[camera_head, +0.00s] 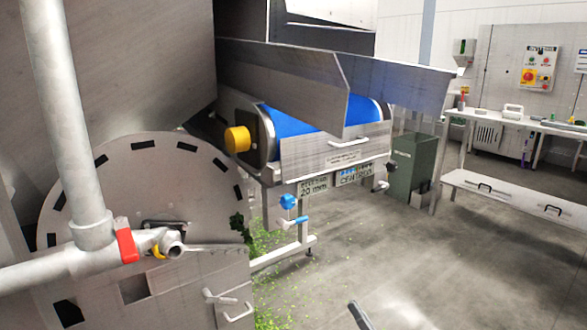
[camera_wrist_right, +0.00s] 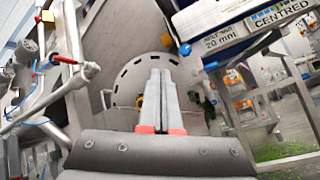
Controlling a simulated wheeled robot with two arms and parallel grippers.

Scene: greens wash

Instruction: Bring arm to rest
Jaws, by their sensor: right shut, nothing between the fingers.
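My right gripper (camera_head: 359,315) shows only as a small grey tip at the bottom edge of the head view, above the floor. In the right wrist view its two long grey fingers (camera_wrist_right: 160,80) lie together, shut and empty, with red pads at their base. The fingers point toward the round slotted steel plate of the machine, which stands beyond them. The rest of the right arm is out of the head view. My left gripper is not in view.
The steel machine with its round slotted plate (camera_head: 100,185) and pipe (camera_head: 65,110) fills the left. A blue conveyor (camera_head: 300,122) stands behind, with green scraps (camera_head: 268,262) on the floor below. A bench (camera_head: 510,190) stands at right. Open floor (camera_head: 440,270) lies between.

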